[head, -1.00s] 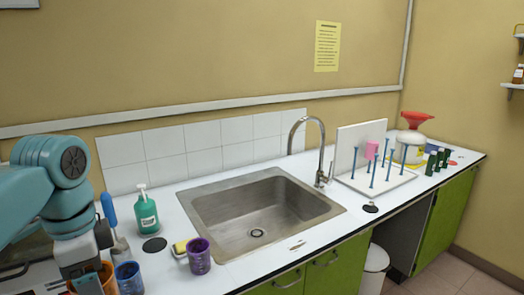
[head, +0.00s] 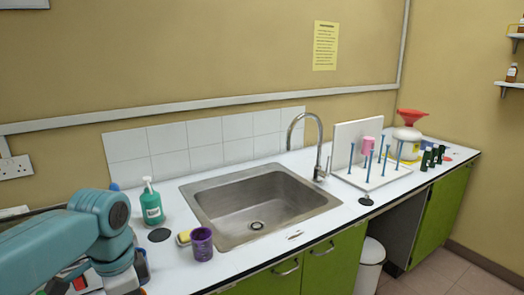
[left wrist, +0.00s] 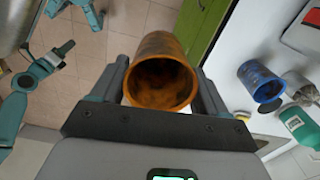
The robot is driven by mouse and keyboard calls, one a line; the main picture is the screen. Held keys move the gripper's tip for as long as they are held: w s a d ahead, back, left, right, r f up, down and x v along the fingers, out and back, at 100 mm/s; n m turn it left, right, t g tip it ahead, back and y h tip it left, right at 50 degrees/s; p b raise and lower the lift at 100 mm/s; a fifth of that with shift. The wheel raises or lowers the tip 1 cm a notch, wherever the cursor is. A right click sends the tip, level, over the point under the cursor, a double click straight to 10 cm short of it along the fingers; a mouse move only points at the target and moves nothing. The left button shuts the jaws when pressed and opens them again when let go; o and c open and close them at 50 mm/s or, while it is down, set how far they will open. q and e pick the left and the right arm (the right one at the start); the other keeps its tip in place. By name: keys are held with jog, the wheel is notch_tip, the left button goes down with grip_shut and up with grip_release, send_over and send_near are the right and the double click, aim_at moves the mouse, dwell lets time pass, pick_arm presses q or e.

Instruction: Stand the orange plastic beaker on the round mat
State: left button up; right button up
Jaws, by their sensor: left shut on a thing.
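The orange beaker (left wrist: 165,72) is between the two fingers of my left gripper (left wrist: 163,85) in the left wrist view, its open mouth towards the camera. The gripper is shut on it. In the head view my left arm hides both gripper and beaker at the lower left. A flat black round mat (head: 160,235) lies bare on the white worktop, in front of the green soap bottle and left of the sink. My right gripper cannot be made out in either view.
A purple beaker (head: 201,243) and a yellow sponge (head: 183,238) stand right of the mat. The green soap bottle (head: 152,205) is behind it. A blue beaker (left wrist: 260,82) is at the right in the left wrist view. The sink (head: 260,205) lies to the right.

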pick_arm(q)
jog(key=d+f+n, duration=0.2)
jog(key=f+n, duration=0.3)
jog(key=f, duration=0.3)
jog(key=d+f+n, duration=0.3)
jog(key=f+n, duration=0.2)
jog(key=f, duration=0.4)
jog(key=shift+w+n, duration=0.3)
jog(key=shift+w, duration=0.1)
